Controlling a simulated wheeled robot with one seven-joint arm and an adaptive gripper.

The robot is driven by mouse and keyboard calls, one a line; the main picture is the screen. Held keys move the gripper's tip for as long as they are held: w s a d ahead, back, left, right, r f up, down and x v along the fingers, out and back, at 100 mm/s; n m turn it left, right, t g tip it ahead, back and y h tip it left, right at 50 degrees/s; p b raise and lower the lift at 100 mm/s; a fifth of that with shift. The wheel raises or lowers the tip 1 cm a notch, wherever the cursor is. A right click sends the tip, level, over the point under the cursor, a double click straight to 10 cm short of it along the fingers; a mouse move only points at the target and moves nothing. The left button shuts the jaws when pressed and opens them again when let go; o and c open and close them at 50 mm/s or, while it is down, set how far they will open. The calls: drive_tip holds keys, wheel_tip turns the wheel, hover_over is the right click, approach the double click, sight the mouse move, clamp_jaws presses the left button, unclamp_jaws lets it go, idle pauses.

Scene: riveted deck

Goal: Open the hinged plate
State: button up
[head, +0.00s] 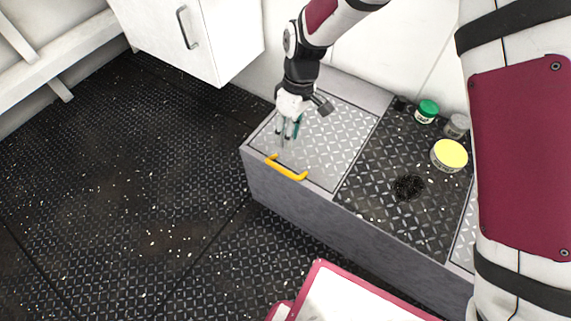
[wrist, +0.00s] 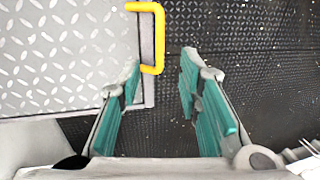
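The hinged plate (head: 335,137) is a light grey diamond-tread panel lying flat and closed in the top of a low grey box. Its yellow handle (head: 286,168) is a bar on the front edge. In the wrist view the plate (wrist: 60,50) fills the upper left, and the handle (wrist: 159,40) stands at its edge, just beyond the fingertips. My gripper (head: 284,143) hangs above the plate, a little behind the handle in the head view.
Right of the plate, a dark tread panel (head: 380,185) holds a green-lidded jar (head: 427,110), a grey jar (head: 457,125), a yellow-lidded tub (head: 449,155) and a black tangled clump (head: 408,187). A white cabinet (head: 185,40) hangs at the back left.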

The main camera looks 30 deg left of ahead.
sight(285, 170)
drive_tip(key=f+b, duration=0.1)
drive_tip(key=f, duration=0.3)
drive_tip(key=s+f+b, duration=0.1)
drive_tip(key=f, duration=0.2)
drive_tip(key=s+f+b, duration=0.1)
drive_tip(key=f+b, duration=0.1)
drive_tip(key=f, duration=0.2)
drive_tip(key=shift+s+f, duration=0.15)
drive_tip(key=shift+f, duration=0.2)
drive_tip(key=shift+c, duration=0.4)
clamp_jaws()
